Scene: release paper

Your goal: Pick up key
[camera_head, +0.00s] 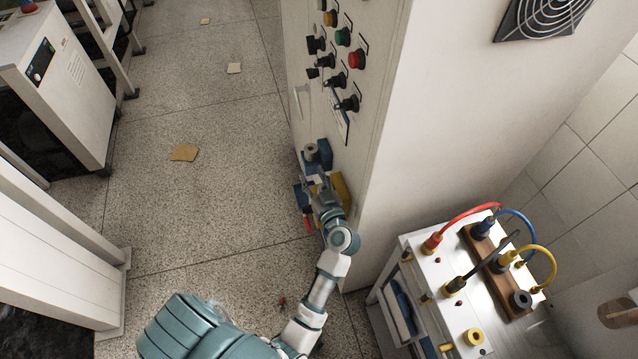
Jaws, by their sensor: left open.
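My left arm reaches up from the bottom to the lower front of a tall white control cabinet (375,190). The left gripper (317,176) is open there, close to a small blue holder (322,148) with a grey round piece on it. Blue, yellow and red parts show around and behind the gripper. I cannot make out a key for certain; the gripper and its wrist cover part of this spot. I cannot tell whether the fingers touch anything. My right gripper is not in view.
Coloured buttons and black knobs, including a red button (356,59), stick out of the cabinet face above the gripper. A white cart (450,325) with cables and plugs stands at the right. Paper scraps (184,153) lie on the open floor at the left.

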